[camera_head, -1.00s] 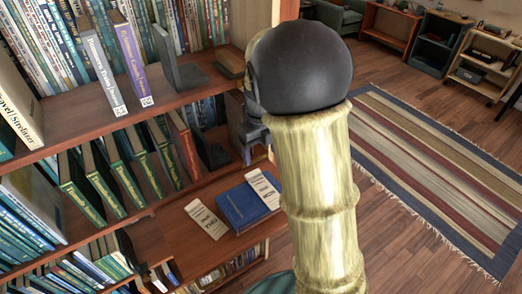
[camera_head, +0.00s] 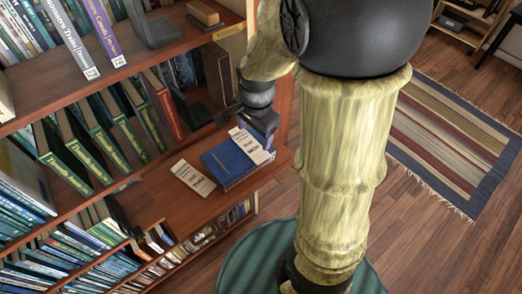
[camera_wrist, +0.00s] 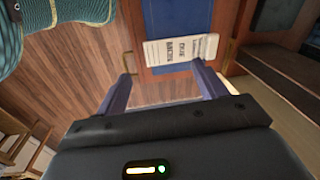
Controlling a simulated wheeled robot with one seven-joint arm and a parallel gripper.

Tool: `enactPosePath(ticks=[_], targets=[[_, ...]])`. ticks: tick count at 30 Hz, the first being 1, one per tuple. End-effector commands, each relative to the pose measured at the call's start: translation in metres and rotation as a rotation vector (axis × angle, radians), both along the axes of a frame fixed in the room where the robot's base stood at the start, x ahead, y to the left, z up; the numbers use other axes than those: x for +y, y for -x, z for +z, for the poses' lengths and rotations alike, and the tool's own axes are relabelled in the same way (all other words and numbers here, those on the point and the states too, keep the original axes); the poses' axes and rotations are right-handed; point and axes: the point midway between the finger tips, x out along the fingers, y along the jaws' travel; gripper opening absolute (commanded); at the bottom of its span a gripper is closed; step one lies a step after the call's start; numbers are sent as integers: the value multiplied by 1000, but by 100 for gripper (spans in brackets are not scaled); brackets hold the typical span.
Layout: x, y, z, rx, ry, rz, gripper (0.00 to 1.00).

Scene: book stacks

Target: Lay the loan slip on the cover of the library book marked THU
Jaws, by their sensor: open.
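A blue book (camera_head: 222,164) lies flat on the projecting wooden shelf. One white printed slip (camera_head: 252,145) lies across its far right part; it shows in the wrist view (camera_wrist: 180,49) on the blue cover (camera_wrist: 178,15). A second white slip (camera_head: 193,178) lies on the shelf just left of the book. The print is too small to read, so I cannot tell which piece is marked THU. My gripper (camera_head: 262,125) hangs above the far right end of the book. In the wrist view my gripper (camera_wrist: 162,69) is open and empty, the slip just beyond its fingertips.
Shelves of upright books, including green ones (camera_head: 110,130), stand left of and above the projecting shelf (camera_head: 160,205). A dark bookend (camera_head: 150,22) stands on the upper shelf. Wooden floor and a striped rug (camera_head: 450,140) lie to the right.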

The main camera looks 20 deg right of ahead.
Motion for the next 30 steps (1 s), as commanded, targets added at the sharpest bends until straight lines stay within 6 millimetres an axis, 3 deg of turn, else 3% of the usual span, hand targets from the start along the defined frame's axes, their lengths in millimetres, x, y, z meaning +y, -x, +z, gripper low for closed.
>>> enactPosePath(ticks=[9, 15, 26, 30], targets=[[1, 37, -6, -62, 115, 662, 70], [3, 55, -10, -88, 191, 1011, 70], [3, 59, -11, -93, 213, 1102, 70], [4, 59, -22, -93, 213, 1101, 70]])
